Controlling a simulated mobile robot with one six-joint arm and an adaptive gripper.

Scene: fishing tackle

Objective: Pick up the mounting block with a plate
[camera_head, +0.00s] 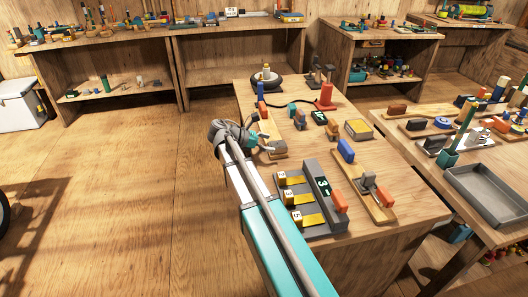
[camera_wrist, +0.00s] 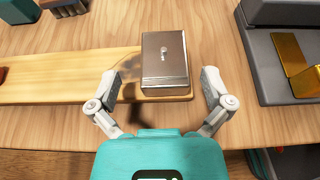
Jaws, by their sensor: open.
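A box-shaped block (camera_wrist: 164,58) with a brownish metallic plate face and a small light mark sits on the end of a long wooden board (camera_wrist: 70,76) in the wrist view. It looks like the mounting block with a plate. My gripper (camera_wrist: 160,80) is open, with one finger to the left and one to the right of the block's near part. Neither finger visibly touches it. In the head view my gripper (camera_head: 262,138) is low over the workbench's left edge, and it and the arm partly hide the block there.
A grey tray with gold numbered plates (camera_head: 299,196) stands close by on the near side; its edge also shows in the wrist view (camera_wrist: 262,62). The workbench edge is just under my gripper.

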